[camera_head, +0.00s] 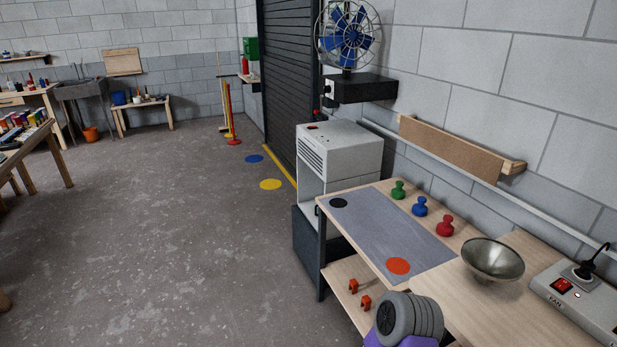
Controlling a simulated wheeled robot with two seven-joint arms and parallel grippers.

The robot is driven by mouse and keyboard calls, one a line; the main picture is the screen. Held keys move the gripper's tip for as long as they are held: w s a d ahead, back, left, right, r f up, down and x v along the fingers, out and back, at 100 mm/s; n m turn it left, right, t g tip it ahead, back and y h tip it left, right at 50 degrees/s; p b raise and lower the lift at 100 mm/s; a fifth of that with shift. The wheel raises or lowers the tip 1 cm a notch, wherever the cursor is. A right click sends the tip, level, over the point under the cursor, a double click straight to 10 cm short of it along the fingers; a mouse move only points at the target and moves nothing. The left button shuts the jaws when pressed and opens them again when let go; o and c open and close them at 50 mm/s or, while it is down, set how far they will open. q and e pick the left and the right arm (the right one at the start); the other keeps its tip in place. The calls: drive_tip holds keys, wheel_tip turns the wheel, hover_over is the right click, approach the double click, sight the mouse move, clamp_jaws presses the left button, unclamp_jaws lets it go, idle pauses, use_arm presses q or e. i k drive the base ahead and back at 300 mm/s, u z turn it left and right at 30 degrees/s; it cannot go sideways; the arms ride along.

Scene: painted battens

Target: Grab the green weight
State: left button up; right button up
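The green weight (398,191) is a small knobbed piece standing upright on the wooden bench (520,246) at the right. It is the farthest of a row of three weights along the wall side of a grey mat (385,232). A blue weight (420,207) and a red weight (445,226) stand beside it, nearer to me. Nothing touches the green weight, and it is in plain sight. Neither of my grippers shows in the head view. A grey, ribbed round part with purple at the bottom edge seems to be a link of my own arm.
The mat bears a black disc (338,203) and an orange disc (398,266). A metal bowl (492,261) and a switch box marked FAN (577,297) stand nearer on the bench. A white cabinet (338,154) stands beyond it. The floor to the left is open.

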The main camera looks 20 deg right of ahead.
sight(397, 193)
drive_tip(key=u, duration=0.5)
drive_tip(key=i, duration=2)
drive_tip(key=z, duration=0.3)
